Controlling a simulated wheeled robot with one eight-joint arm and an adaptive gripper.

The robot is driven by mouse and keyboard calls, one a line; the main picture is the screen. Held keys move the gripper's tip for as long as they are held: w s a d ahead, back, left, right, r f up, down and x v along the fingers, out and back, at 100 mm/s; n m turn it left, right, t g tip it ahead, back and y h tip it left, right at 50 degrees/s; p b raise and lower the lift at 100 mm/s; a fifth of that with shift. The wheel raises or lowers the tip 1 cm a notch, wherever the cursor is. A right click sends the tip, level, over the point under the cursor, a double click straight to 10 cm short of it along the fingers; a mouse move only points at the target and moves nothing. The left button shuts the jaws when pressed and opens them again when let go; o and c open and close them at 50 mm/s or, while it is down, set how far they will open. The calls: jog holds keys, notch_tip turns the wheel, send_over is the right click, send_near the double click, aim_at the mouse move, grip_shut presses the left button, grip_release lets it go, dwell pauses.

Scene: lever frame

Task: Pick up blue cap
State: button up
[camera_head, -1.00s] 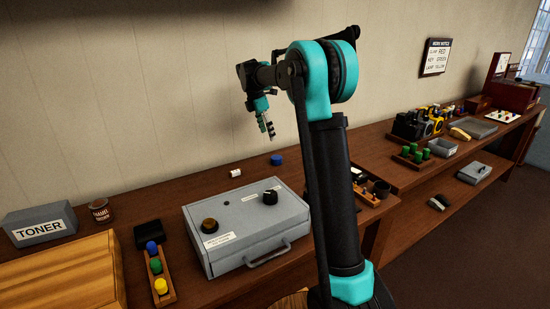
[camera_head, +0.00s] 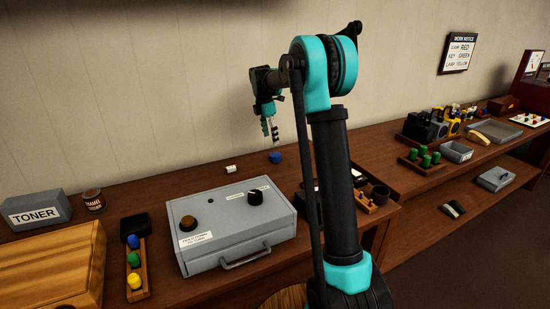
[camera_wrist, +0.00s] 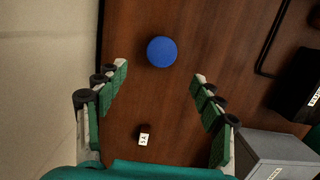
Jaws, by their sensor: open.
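A round blue cap (camera_head: 275,157) lies on the brown bench behind the grey box, near the wall. In the wrist view the blue cap (camera_wrist: 161,51) is at the top centre, on the dark wood, just beyond the fingertips and roughly between their lines. My gripper (camera_head: 270,136) hangs fingers down above the bench, over and slightly left of the cap. In the wrist view my gripper (camera_wrist: 160,72) is open, with its two green-padded fingers wide apart and nothing between them.
A small white labelled piece (camera_head: 231,169) lies left of the cap. The grey box (camera_head: 232,225) with two knobs stands in front. A wooden rack (camera_head: 135,270) holds blue, green and yellow caps. The wall (camera_head: 150,100) is close behind. Bench around the cap is clear.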

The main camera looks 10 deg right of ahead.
aim_at(275, 154)
jog(key=shift+w+d+f, duration=0.1)
jog(key=shift+d+f, duration=0.2)
jog(key=shift+f, duration=1.1)
jog(key=shift+w+d+f, duration=0.1)
jog(key=shift+d+f, duration=0.2)
jog(key=shift+f, duration=1.05)
jog(key=shift+d+f, duration=0.3)
jog(key=shift+f, duration=1.1)
jog(key=c, duration=0.9)
